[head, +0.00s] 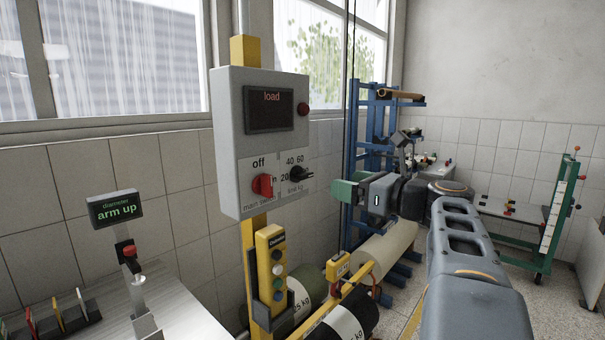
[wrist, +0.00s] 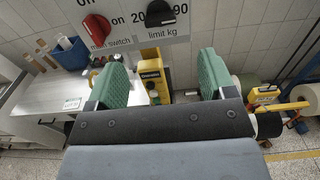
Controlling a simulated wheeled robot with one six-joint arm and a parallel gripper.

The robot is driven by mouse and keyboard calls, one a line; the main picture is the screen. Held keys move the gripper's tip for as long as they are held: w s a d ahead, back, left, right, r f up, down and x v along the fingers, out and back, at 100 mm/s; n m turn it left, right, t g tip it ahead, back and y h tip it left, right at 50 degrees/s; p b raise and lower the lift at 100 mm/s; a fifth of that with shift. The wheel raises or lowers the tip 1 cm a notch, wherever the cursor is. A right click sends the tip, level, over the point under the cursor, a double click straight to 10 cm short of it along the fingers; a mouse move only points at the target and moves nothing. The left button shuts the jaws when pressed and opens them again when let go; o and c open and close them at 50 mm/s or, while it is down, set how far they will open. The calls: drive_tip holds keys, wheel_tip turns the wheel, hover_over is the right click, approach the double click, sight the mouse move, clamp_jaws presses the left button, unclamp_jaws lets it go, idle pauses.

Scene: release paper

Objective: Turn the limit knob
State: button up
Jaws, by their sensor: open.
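The limit knob (head: 297,174) is a black knob on the lower right of the grey control box (head: 229,140), with 20, 40 and 60 printed around it. In the wrist view the limit knob (wrist: 161,14) shows at the top edge, above the words "limit kg", with 20 and 90 beside it. The red main switch knob (head: 263,186) is to its left and also shows in the wrist view (wrist: 97,28). My gripper (head: 340,190) has green fingers. It is open and empty, right of the box; in the wrist view (wrist: 163,85) its fingers stand apart below the knob.
The box has a display (head: 270,108) reading "load" and a red lamp (head: 303,109). A yellow button pendant (head: 271,263) hangs below the box. A display reading "arm up" (head: 116,208) stands left. A blue rack (head: 366,130) with rolls stands behind my arm.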

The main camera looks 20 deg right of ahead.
sight(307, 175)
drive_tip(key=p+x, duration=0.2)
drive_tip(key=x, duration=1)
drive_tip(key=shift+w+a, duration=0.2)
drive_tip(key=shift+w, duration=0.05)
drive_tip(key=shift+c, duration=0.4)
